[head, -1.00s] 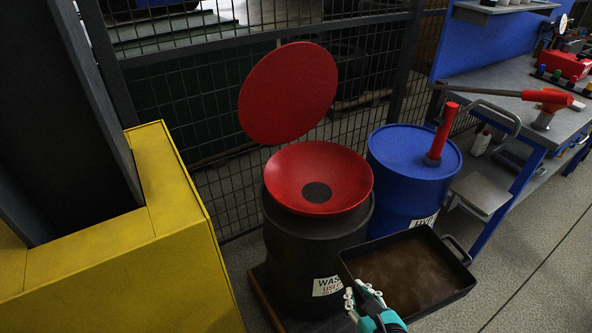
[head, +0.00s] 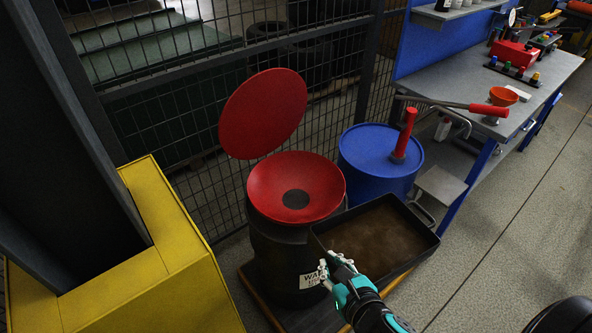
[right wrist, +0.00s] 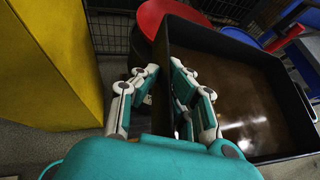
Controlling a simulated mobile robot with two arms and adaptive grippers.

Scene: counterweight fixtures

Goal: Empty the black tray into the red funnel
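The black tray (head: 436,240) is a wide rectangular pan with brown liquid in it. It is held up beside the drums, near level, its left corner close to the funnel drum. My right gripper (head: 327,270) is at the tray's near left end and looks shut on it; in the right wrist view the fingers (right wrist: 160,85) are at the tray's wall (right wrist: 225,38), and the exact grip is partly hidden. The red funnel (head: 270,185) sits on a dark drum (head: 268,252), with its round red lid (head: 265,112) raised behind. My left gripper is not in view.
A blue drum (head: 365,160) with a red-handled pump stands right of the funnel, behind the tray. A yellow block (head: 150,270) is at left. A wire mesh fence (head: 200,130) runs behind. A workbench (head: 470,95) is at right; floor is clear in front of it.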

